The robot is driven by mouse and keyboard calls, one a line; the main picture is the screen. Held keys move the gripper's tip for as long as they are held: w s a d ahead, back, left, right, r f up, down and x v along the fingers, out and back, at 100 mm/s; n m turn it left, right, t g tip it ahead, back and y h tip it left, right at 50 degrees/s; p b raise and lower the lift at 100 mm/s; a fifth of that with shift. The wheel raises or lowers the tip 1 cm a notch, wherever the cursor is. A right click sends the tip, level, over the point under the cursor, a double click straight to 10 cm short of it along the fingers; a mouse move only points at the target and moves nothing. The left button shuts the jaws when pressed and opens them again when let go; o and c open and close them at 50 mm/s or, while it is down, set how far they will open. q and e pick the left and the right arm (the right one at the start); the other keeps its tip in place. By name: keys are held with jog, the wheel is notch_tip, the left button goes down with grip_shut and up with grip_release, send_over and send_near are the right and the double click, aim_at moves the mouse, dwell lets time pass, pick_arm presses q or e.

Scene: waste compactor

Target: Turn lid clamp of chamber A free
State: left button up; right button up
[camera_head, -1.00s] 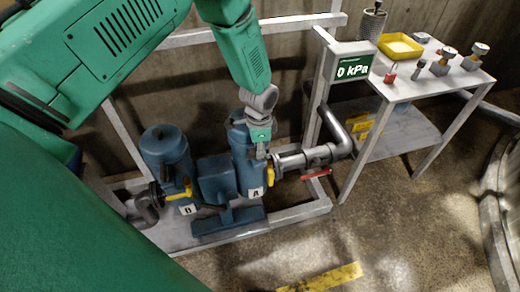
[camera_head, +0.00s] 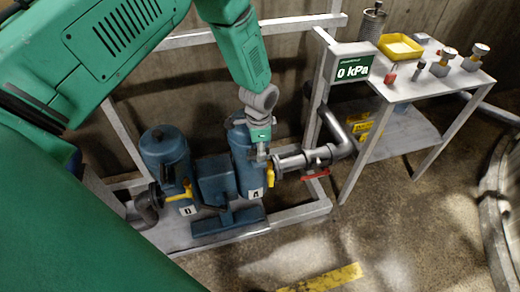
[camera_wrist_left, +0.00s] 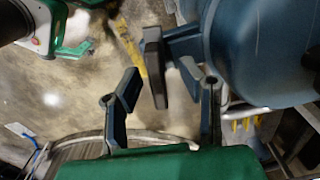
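Chamber A (camera_head: 245,165) is the right blue cylinder, with a white label marked A and a yellow valve handle in front. My left gripper (camera_head: 262,152) points down at the right side of its top in the head view and hides part of it. In the left wrist view, a dark grey bar (camera_wrist_left: 153,62), seemingly the lid clamp, sticks out from the blue chamber (camera_wrist_left: 262,50). My left gripper (camera_wrist_left: 158,85) is open, with one finger on each side of the bar. Gaps show, and contact cannot be told. My right gripper is not clearly visible.
A second blue cylinder (camera_head: 166,160) stands left on the same grey frame. A pipe (camera_head: 300,160) with a red handle (camera_head: 316,174) runs right of chamber A. The display (camera_head: 352,68) reads 0 kPa. A grey table (camera_head: 430,80) holds a yellow tray (camera_head: 399,46) and small parts.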

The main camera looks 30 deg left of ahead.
pick_arm(q)
notch_tip(320, 180, up, 12)
jog(key=shift+f, duration=0.15)
jog(key=shift+w, duration=0.1)
dwell(0.5)
